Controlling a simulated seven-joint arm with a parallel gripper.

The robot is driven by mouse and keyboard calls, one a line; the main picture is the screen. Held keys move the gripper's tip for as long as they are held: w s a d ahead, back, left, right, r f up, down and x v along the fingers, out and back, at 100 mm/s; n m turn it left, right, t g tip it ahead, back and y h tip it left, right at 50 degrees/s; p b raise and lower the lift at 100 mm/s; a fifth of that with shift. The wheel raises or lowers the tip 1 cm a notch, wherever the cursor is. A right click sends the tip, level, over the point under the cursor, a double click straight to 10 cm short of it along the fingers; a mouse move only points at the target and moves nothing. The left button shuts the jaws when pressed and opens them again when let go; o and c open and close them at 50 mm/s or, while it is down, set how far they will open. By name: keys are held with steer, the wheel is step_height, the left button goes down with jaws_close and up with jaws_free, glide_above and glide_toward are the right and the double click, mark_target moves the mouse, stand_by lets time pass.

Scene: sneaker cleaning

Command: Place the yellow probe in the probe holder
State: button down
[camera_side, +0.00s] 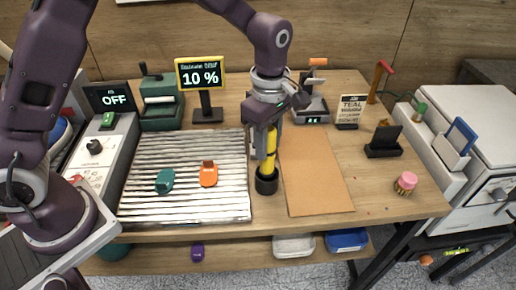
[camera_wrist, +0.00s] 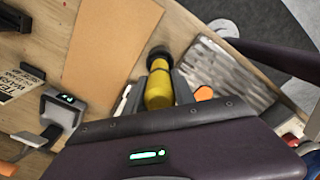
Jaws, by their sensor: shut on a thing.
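The yellow probe (camera_side: 270,150) stands upright between my gripper's fingers in the side view. My gripper (camera_side: 263,150) points straight down and is shut on it. In the wrist view the yellow probe (camera_wrist: 158,85) shows between the fingertips of my gripper (camera_wrist: 157,88). The black round probe holder (camera_side: 266,181) stands on the table directly below, at the lower end of the probe. The probe's lower end appears to be at or inside the holder's mouth; I cannot tell how deep. In the wrist view a dark part of the holder (camera_wrist: 158,54) shows beyond the probe.
A ridged metal plate (camera_side: 140,205) with a teal brush (camera_side: 165,181) and an orange brush (camera_side: 208,174) lies left of the holder. A brown mat (camera_side: 318,190) lies to the right. A "10 %" display (camera_side: 201,75) stands behind. A pink-topped jar (camera_side: 405,183) sits near the right edge.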

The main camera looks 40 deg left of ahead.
step_height(320, 180, down, 5)
steer(key=shift+r, duration=0.1)
steer(key=c, duration=1)
jaws_free()
steer(key=shift+f, duration=0.2)
steer(key=shift+c, duration=0.2)
